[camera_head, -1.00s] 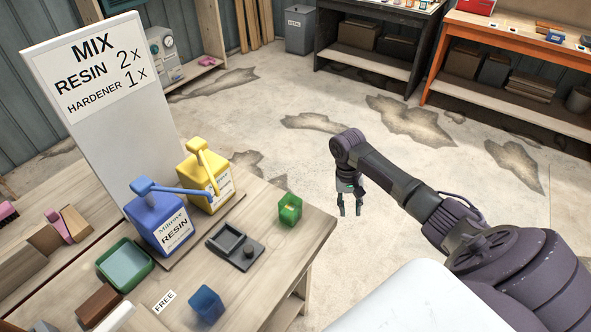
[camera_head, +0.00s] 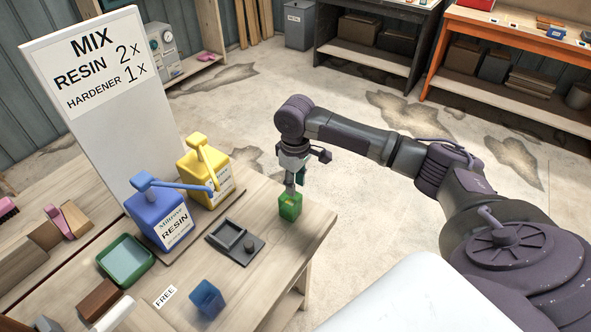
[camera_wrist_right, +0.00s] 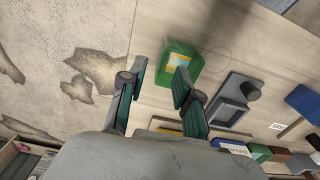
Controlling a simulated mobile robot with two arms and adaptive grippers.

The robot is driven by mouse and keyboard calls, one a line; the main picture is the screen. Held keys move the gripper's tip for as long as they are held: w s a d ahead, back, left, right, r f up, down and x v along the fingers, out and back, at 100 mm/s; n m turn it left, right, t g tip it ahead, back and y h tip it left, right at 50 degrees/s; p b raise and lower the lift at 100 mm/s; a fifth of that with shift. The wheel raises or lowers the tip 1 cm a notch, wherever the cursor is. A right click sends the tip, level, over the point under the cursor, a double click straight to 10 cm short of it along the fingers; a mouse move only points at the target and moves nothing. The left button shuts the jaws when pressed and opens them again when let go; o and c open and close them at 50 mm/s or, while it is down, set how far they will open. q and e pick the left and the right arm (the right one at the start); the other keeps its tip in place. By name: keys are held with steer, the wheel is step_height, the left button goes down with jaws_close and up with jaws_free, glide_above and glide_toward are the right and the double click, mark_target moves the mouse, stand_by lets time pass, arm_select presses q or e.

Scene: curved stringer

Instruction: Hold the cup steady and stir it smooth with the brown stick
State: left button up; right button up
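A small square green cup (camera_head: 290,207) stands upright near the table's right corner; yellow and bluish contents show inside it in the right wrist view (camera_wrist_right: 178,64). A blue cup (camera_head: 207,302) stands near the table's front, by a FREE label. My right gripper (camera_head: 291,188) points down at the green cup and hides part of it. In the right wrist view my right gripper (camera_wrist_right: 154,82) has its fingers apart with nothing between them; one fingertip overlaps the cup's near edge, and I cannot tell whether it touches. I cannot make out a brown stick. My left gripper is out of view.
A blue resin jug (camera_head: 160,222) and a yellow jug (camera_head: 204,178) with pump spouts stand behind, before a MIX sign (camera_head: 95,65). A dark grey tray (camera_head: 235,242), a green tray (camera_head: 125,260) and brown blocks (camera_head: 98,300) lie on the table. Floor lies beyond its right edge.

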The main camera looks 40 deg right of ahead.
mark_target(295, 201)
step_height(295, 201, down, 8)
steer(key=shift+r, duration=0.1)
stand_by(0.4)
jaws_close()
